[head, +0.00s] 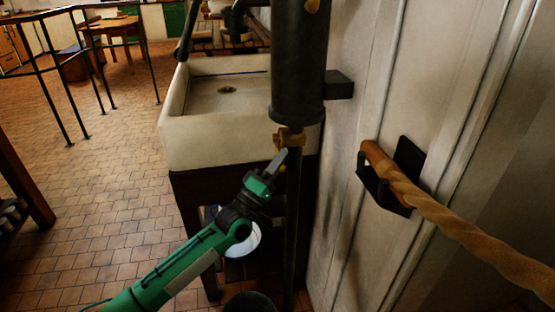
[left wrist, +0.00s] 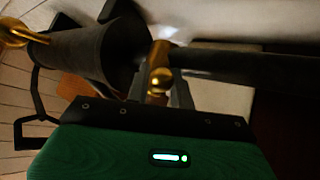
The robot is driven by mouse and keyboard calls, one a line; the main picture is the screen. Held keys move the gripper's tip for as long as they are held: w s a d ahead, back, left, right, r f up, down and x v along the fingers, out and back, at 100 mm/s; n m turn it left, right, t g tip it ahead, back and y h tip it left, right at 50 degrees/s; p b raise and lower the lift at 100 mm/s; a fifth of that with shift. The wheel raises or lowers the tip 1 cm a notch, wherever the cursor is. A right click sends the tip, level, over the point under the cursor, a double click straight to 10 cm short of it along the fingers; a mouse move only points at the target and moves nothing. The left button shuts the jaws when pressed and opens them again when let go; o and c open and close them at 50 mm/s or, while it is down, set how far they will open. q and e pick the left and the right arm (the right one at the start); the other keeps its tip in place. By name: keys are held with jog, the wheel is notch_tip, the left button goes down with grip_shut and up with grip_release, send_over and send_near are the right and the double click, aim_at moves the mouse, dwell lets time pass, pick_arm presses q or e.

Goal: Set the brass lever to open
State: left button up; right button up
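The brass lever (head: 289,138) sits on the dark vertical pipe, just below the thick black cylinder. In the left wrist view the brass lever (left wrist: 160,68) shows as a short bar with a round knob. My left gripper (head: 279,163) reaches up from below, its fingertips close by the lever in front of the pipe. In the left wrist view my left gripper's fingers (left wrist: 170,92) stand close together right at the knob, partly hidden by it. I cannot tell whether they touch or clasp it. My right gripper is not in view.
A white sink (head: 215,138) stands left of the black cylinder (head: 300,60). The tiled floor at left is open; a metal railing (head: 65,75) stands farther back.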

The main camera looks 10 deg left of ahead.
pick_arm(q)
jog(key=shift+o, duration=0.6)
jog(key=shift+d, duration=0.25)
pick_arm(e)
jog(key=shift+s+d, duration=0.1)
pick_arm(q)
jog(key=shift+a, duration=0.2)
